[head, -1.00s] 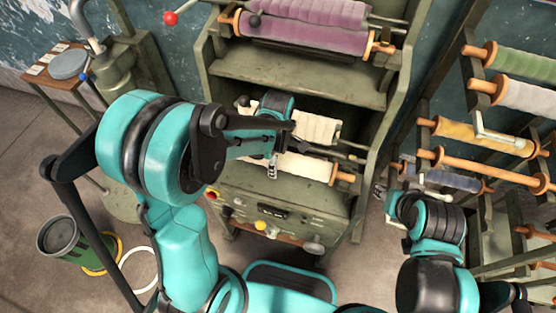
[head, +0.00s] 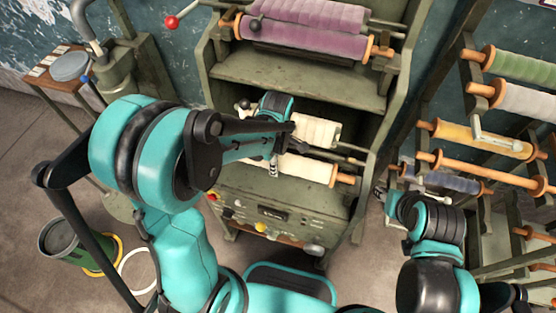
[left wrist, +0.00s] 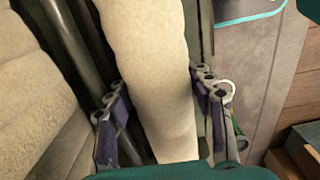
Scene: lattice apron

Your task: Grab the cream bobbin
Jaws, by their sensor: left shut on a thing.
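The cream bobbin (head: 308,168) lies across the green machine in the middle of the head view, with an orange end at its right. My left gripper (head: 274,166) comes down over its left part. In the left wrist view the bobbin's cream roll (left wrist: 150,60) runs between the two fingers of my left gripper (left wrist: 165,115), which are shut on it. My left arm hides the bobbin's left end. My right gripper (head: 381,196) is small at the right of the machine, apart from the bobbin; its jaw opening is not clear.
A second cream roll (head: 320,132) lies just behind the bobbin. Purple rolls (head: 305,32) sit on the machine's upper level. A rack with yellow (head: 485,139), green and pale rolls stands at the right. A green bucket (head: 68,240) stands on the floor at left.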

